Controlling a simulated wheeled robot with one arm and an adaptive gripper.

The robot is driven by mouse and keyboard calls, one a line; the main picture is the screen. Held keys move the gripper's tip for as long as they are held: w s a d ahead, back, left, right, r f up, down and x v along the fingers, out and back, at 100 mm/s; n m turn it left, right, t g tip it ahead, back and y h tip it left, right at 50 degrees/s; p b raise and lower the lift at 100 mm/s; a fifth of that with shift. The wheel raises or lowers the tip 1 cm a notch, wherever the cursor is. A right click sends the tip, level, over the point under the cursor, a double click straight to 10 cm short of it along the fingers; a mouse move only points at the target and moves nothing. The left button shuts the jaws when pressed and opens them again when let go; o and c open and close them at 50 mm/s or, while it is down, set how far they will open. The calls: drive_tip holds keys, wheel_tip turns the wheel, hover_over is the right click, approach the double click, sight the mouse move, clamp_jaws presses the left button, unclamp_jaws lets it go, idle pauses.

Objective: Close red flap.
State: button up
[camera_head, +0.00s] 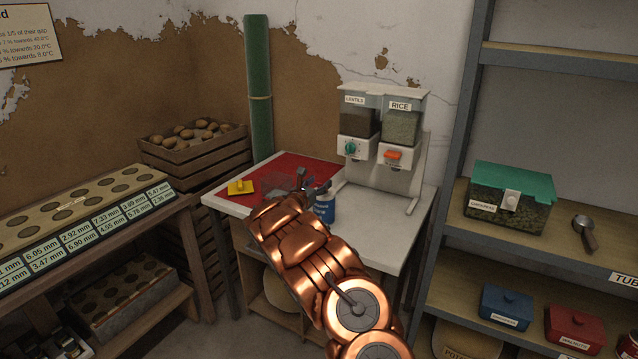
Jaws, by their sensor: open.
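A white two-part dispenser (383,175) stands at the back of the white table. Its right bin, labelled RICE, has a small orange-red flap (393,155) on the front of its outlet. The flap lies roughly level; I cannot tell whether it is open or shut. The left bin, labelled LENTILS, has a round green knob (350,147). My gripper (312,186) is open over the table, to the left of and lower than the flap in the picture, and apart from it. My copper-coloured arm hides part of the table's front.
A blue can (324,209) stands close beside my gripper. A red mat (290,166) carries a yellow item (240,187) and a clear, hard-to-make-out item. Shelves with a green-lidded box (510,195) are at the right. Bare tabletop (375,225) lies before the dispenser.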

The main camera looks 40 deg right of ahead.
drive_tip(key=shift+d, duration=0.1)
clamp_jaws()
idle(0.5)
drive_tip(key=shift+f+b, duration=0.2)
drive_tip(key=shift+b, duration=0.3)
